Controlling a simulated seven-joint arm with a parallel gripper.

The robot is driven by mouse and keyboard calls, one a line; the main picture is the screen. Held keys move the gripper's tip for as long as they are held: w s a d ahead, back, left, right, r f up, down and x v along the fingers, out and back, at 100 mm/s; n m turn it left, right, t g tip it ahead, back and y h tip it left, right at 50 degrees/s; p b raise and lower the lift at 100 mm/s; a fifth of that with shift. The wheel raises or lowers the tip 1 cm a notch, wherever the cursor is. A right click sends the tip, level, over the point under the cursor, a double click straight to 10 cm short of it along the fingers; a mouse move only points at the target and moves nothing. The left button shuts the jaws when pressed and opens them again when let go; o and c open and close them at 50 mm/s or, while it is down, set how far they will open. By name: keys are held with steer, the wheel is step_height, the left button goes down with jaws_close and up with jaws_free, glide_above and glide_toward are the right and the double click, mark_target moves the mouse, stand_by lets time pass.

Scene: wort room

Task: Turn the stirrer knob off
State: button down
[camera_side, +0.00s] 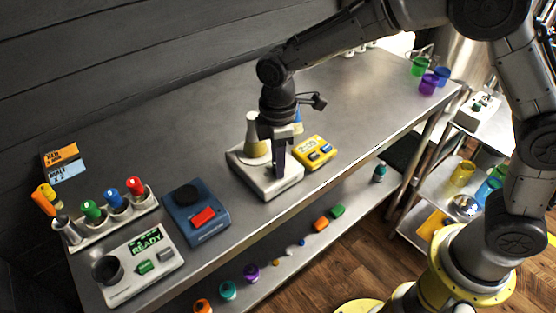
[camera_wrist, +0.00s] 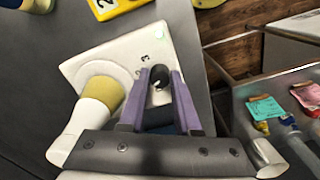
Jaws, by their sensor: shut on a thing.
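The stirrer (camera_side: 240,157) is a white box on the grey bench, with a conical flask (camera_side: 257,138) of yellow liquid on top. In the wrist view the stirrer (camera_wrist: 112,52) shows printed numbers and a small pale green light near its edge. The flask (camera_wrist: 103,92) stands left of my fingers. My gripper (camera_side: 281,168) points down at the stirrer's front part. In the wrist view my gripper (camera_wrist: 160,76) has its purple fingers on either side of the dark round knob (camera_wrist: 159,94), shut on it. The knob's pointer direction is unclear, and the knob is hidden in the side view.
A yellow device (camera_side: 315,152) sits close right of the stirrer. A blue device with a red button (camera_side: 204,217), a white unit reading READY (camera_side: 143,268) and a rack of coloured bottles (camera_side: 110,216) stand left. The bench behind is mostly clear.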

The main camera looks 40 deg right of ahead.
steer(key=n, duration=0.4)
steer(key=shift+r+n, duration=0.1)
steer(key=shift+n, duration=0.2)
steer(key=n, duration=0.4)
steer(key=shift+n, duration=0.4)
steer(key=c, duration=0.6)
jaws_free()
step_height(320, 180, up, 14)
